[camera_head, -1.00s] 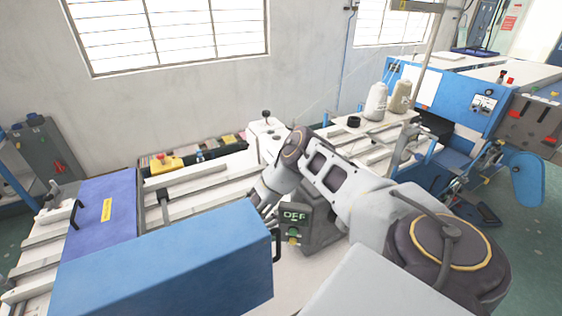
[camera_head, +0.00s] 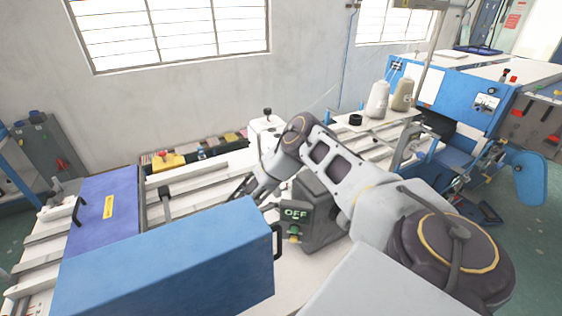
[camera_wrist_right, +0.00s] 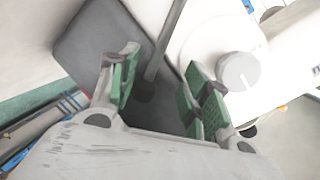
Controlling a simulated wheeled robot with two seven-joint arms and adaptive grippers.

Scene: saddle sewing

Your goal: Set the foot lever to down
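My right gripper (camera_head: 242,194) points down and left behind the blue cover, beside the sewing head; its fingertips are partly hidden in the head view. In the right wrist view the same gripper (camera_wrist_right: 158,78) is open, with green pads apart. A thin grey rod (camera_wrist_right: 166,42) with a dark end shows between and beyond the fingers; contact is not visible. I cannot tell whether this rod is the foot lever, and no lever is clear in the head view. My left gripper is not in view.
A blue cover (camera_head: 165,262) with a dark handle stands close in front. A white round knob (camera_wrist_right: 239,71) lies right of the fingers. Thread cones (camera_head: 377,99) stand behind on the right.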

